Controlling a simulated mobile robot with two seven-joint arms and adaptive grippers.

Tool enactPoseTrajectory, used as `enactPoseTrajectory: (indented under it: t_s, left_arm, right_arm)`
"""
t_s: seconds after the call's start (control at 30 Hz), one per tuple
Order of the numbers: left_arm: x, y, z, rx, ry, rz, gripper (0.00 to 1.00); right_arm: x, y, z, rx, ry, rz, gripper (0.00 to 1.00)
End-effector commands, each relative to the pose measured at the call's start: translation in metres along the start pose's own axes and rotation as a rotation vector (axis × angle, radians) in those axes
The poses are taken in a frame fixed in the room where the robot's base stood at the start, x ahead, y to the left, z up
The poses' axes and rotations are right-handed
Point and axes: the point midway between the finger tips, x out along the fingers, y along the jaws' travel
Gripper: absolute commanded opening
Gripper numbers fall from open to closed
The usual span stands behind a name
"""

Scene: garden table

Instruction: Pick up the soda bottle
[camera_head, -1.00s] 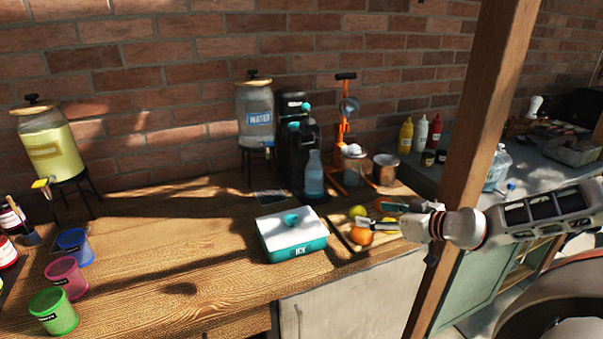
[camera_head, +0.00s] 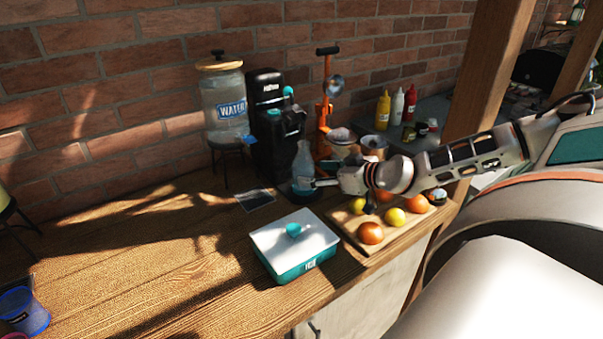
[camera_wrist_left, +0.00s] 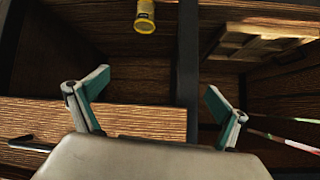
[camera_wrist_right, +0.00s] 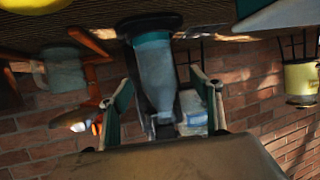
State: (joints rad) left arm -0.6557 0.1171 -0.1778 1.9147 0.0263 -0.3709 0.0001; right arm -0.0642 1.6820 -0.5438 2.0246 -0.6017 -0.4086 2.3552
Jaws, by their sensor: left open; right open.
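My left gripper (camera_wrist_left: 155,90) is open and empty in the left wrist view, before wooden cabinet compartments. It does not show in the head view.
A white and teal ice box (camera_head: 293,245) stands in front of the bottle. A cutting board (camera_head: 376,244) with several fruits lies under my right arm. The water dispenser (camera_head: 224,100) is left of the machine, the orange juicer (camera_head: 325,110) right. The counter's left part is mostly clear.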

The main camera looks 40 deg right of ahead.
Motion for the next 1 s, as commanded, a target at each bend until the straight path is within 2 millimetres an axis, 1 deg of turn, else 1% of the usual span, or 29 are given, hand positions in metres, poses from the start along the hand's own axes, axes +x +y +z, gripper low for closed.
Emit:
enactPoseTrajectory:
  t_s: [0.27,0.5,0.63,0.77,0.9,1.0]
  left_arm:
    - [-0.001,0.002,0.002,-0.004,-0.004,0.001,1.00]
    - [0.001,0.000,0.003,0.005,0.002,0.002,1.00]
    - [0.012,0.001,0.008,0.012,0.018,0.005,1.00]
    - [0.021,0.006,0.005,0.015,0.045,0.013,1.00]
    - [0.028,0.017,0.003,0.012,0.070,0.030,1.00]
    - [0.034,0.021,0.012,0.010,0.069,0.033,1.00]
  right_arm:
    - [0.008,0.001,0.000,0.004,0.001,0.002,0.64]
    - [0.021,0.003,0.000,0.006,0.003,0.000,0.64]
    - [0.028,0.005,0.004,0.002,0.003,0.003,0.64]
    - [0.034,0.005,0.005,0.002,0.001,0.002,0.64]
    - [0.040,0.007,0.006,-0.003,-0.002,0.003,0.64]
    - [0.044,0.009,0.006,-0.001,-0.001,0.005,0.64]
